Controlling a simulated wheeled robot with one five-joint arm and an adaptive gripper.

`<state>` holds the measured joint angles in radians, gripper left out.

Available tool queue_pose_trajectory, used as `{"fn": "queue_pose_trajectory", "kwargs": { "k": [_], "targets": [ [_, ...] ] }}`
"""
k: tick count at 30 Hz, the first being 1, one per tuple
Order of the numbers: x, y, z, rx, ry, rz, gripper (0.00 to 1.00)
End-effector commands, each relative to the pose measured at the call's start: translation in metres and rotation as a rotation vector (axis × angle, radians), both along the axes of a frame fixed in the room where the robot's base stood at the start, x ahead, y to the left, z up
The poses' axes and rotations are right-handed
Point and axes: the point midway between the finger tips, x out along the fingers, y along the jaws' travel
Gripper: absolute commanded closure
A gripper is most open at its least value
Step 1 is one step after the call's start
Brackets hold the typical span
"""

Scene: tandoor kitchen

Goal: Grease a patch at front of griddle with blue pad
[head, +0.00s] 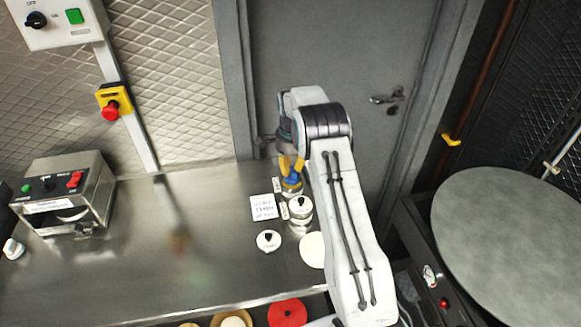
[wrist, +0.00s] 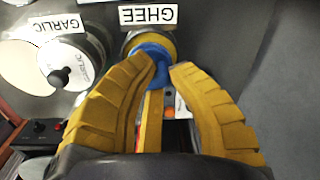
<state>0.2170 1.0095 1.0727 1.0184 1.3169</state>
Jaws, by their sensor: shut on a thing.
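The blue pad (wrist: 150,52) is at the mouth of a round pot labelled GHEE (wrist: 129,42) in the wrist view. My gripper (wrist: 161,67) has its yellow fingers shut on the pad, pointing down at this pot. In the head view, my gripper (head: 291,162) is over the ghee pot (head: 292,190) at the back of the steel counter, with some blue showing below the fingers. The pad's underside is hidden, and I cannot tell whether it touches the ghee. The griddle (head: 512,250) is a large round grey plate at the right, well away from my gripper.
A lidded GARLIC pot (wrist: 68,62) stands close beside the ghee pot. A white card (head: 263,208), a small white lidded pot (head: 268,241) and a pale disc (head: 312,250) are near. A steel appliance (head: 65,193) stands left; the mid-counter is clear.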

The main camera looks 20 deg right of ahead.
Motion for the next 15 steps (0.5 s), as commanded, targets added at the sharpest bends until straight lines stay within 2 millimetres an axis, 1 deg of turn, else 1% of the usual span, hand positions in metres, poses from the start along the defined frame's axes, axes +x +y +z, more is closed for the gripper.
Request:
{"fn": "queue_pose_trajectory", "kwargs": {
  "k": [15],
  "targets": [
    [0.0000, -0.0001, -0.0053, 0.000, 0.000, 0.000, 1.00]
  ]
}}
